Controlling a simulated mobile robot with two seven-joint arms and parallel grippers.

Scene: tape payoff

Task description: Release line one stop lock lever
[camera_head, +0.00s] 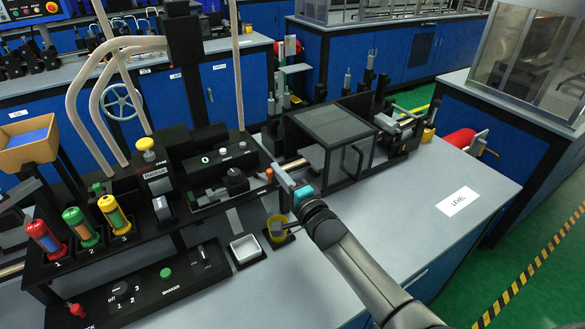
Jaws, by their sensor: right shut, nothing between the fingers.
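My right arm comes in from the lower right. My right gripper (280,175) is shut and empty, with a teal part behind its grey fingers. It is in front of the dark glass-sided box and right of the black machine housing. A yellow mushroom button (146,145) tops a black and grey stop unit (156,177) on that housing, well left of the gripper. A small pale lever-like part (162,208) is below this unit; I cannot tell if it is the stop lock lever. My left gripper is not in view.
Red, green and yellow canisters (81,227) numbered 1 to 3 stand at left. The glass-sided box (335,140) stands behind. The bench around the LEVEL label (458,201) is clear.

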